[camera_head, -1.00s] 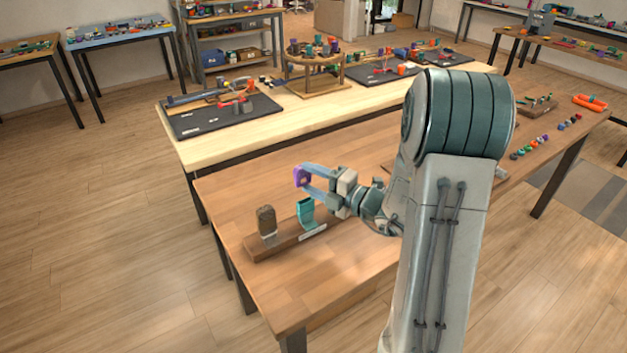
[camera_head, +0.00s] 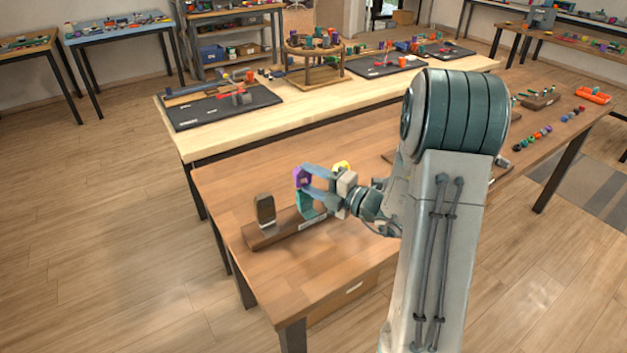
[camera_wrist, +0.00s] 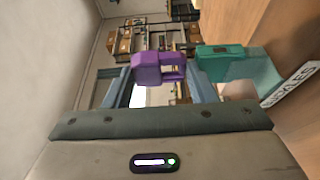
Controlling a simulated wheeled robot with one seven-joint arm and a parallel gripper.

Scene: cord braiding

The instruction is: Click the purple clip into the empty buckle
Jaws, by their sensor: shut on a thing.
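My gripper (camera_head: 306,180) is shut on the purple clip (camera_head: 300,177), which sits between its fingertips. In the wrist view the purple clip (camera_wrist: 158,70) shows between the two fingers, with a gap in its body on the right. A teal buckle (camera_head: 306,205) stands on the wooden rack (camera_head: 268,233), just below and behind my fingers. In the wrist view the teal buckle (camera_wrist: 226,62) is to the right of the clip, with a small slot in its face. I cannot tell whether clip and buckle touch.
A dark upright piece with a brown face (camera_head: 265,210) stands at the rack's left end. A yellow thing (camera_head: 341,167) shows behind my gripper. Small coloured pieces (camera_head: 545,132) lie at the table's right. The wooden table (camera_head: 235,190) is bare around the rack.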

